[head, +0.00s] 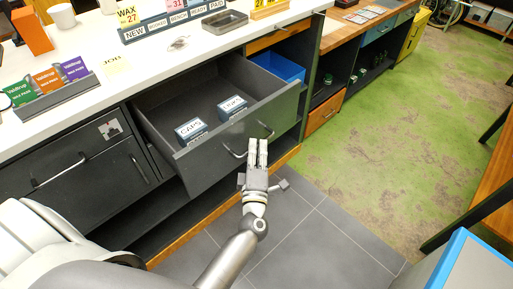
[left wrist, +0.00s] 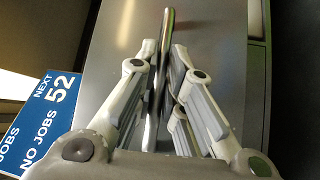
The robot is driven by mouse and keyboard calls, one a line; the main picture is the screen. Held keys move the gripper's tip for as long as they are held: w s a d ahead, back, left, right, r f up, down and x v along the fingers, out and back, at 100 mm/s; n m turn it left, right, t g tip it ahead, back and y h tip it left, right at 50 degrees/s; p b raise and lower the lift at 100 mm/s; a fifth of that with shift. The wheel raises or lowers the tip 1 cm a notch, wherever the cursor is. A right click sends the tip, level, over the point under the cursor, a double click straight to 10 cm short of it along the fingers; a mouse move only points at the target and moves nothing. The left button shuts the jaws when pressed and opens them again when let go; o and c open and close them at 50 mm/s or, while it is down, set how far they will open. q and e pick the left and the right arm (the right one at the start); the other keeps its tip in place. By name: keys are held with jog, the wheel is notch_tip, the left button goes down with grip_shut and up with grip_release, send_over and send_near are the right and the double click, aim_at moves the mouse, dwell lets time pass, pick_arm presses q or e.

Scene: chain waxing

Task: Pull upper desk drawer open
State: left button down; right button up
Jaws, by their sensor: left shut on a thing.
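The upper desk drawer (head: 207,158) is dark grey and stands pulled out from under the white counter. It holds two small labelled boxes, one (head: 191,131) at the left and one (head: 232,107) to its right. My left gripper (head: 258,146) is at the drawer front, shut on the metal bar handle (head: 236,154). In the left wrist view the handle (left wrist: 167,40) runs between the fingers (left wrist: 160,90), with the grey drawer front (left wrist: 215,45) behind. The middle of the handle is hidden by the fingers in the head view. My right gripper is not in view.
A closed drawer or door (head: 75,180) with a bar handle is to the left. A blue bin (head: 277,68) sits right of the open drawer. The white counter (head: 150,75) carries signs and card holders. Tiled floor (head: 320,235) in front is clear.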

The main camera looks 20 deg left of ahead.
pick_arm(q)
jog(key=c, duration=1.5)
grip_release()
jog(key=v, duration=1.2)
